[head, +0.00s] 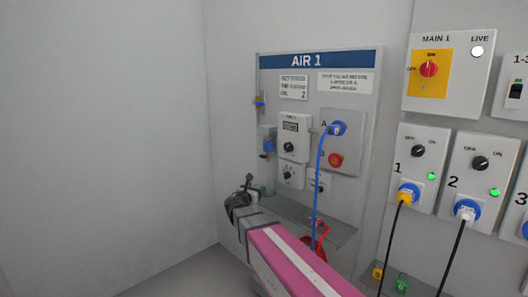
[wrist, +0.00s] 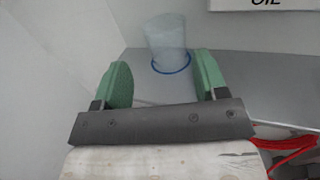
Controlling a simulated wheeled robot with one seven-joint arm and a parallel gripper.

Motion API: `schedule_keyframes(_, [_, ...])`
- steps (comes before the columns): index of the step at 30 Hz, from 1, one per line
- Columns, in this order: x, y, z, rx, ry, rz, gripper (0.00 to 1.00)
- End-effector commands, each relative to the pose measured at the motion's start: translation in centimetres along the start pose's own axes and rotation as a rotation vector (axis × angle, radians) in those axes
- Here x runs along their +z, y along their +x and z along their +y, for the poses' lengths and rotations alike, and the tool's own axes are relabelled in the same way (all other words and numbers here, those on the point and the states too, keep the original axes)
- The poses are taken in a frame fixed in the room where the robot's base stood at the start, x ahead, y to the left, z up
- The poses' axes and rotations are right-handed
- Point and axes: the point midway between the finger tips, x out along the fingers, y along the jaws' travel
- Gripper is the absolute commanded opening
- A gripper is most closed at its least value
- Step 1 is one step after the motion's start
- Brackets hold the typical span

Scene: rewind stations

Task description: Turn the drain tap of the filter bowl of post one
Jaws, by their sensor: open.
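The AIR 1 panel (head: 357,82) stands ahead in the head view. Near its left edge is a small unit with blue parts (head: 268,146), which seems to be the filter; its bowl and drain tap are too small to make out. My gripper (head: 246,186) is low by the panel's lower left, in front of the shelf end. In the wrist view my gripper (wrist: 161,82) is open, its two green fingers apart with nothing between them. No tap can be picked out there.
A grey shelf (head: 337,229) runs under the panel. A blue hose (head: 317,190) hangs down in front of it. A red hose (wrist: 285,145) lies right of my gripper. Powered sockets with cables (head: 408,193) are to the right. The left wall is bare.

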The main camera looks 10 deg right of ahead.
Motion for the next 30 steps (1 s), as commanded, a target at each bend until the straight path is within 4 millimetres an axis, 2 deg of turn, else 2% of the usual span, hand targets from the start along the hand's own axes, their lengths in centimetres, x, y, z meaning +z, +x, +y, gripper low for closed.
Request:
schedule_keyframes(1, [1.5,0.2,1.1,-0.029,0.002,-0.011,0.66])
schedule_keyframes(6, [6.8,-0.4,3.4,-0.166,-0.010,-0.023,0.66])
schedule_keyframes(12, [11.1,-1.7,5.0,-0.287,-0.025,0.001,0.66])
schedule_keyframes(15, [12.1,-2.1,5.3,-0.316,-0.030,0.012,0.66])
schedule_keyframes(20, [12.5,-1.7,5.1,-0.331,-0.034,0.018,0.66])
schedule_keyframes(23, [12.4,-0.6,4.8,-0.331,-0.034,0.017,0.66])
schedule_keyframes(30, [12.4,3.5,3.4,-0.331,-0.033,0.017,0.66])
